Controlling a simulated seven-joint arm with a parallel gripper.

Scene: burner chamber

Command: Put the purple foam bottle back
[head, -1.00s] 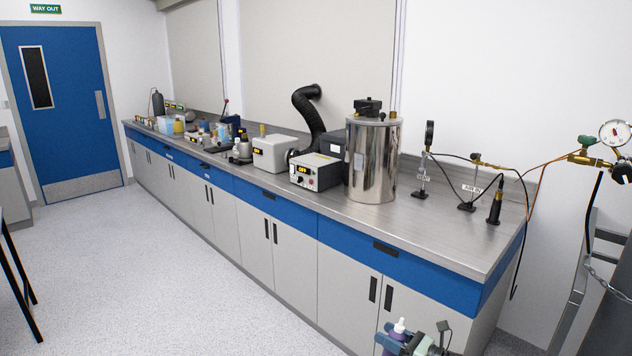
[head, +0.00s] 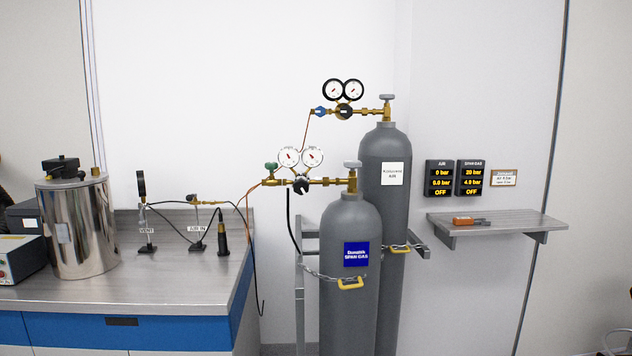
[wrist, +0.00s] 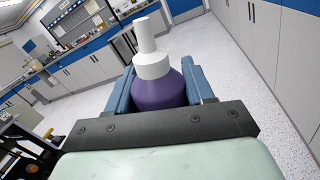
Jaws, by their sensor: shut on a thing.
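The purple foam bottle (wrist: 158,92) shows in the wrist view, with a white collar and a white nozzle. My gripper (wrist: 158,88) is shut on it, with a blue finger on each side of its purple body. The bottle's lower part is hidden behind the dark bracket of my gripper. The floor and cabinets show beyond it. Neither the bottle nor my gripper is in the head view.
A steel bench (head: 165,283) with a metal vessel (head: 78,228) stands at the left. Two grey gas cylinders, one labelled span gas (head: 348,285), one air (head: 384,170), are chained at the centre. A wall shelf (head: 497,224) holds an orange-handled tool (head: 470,221).

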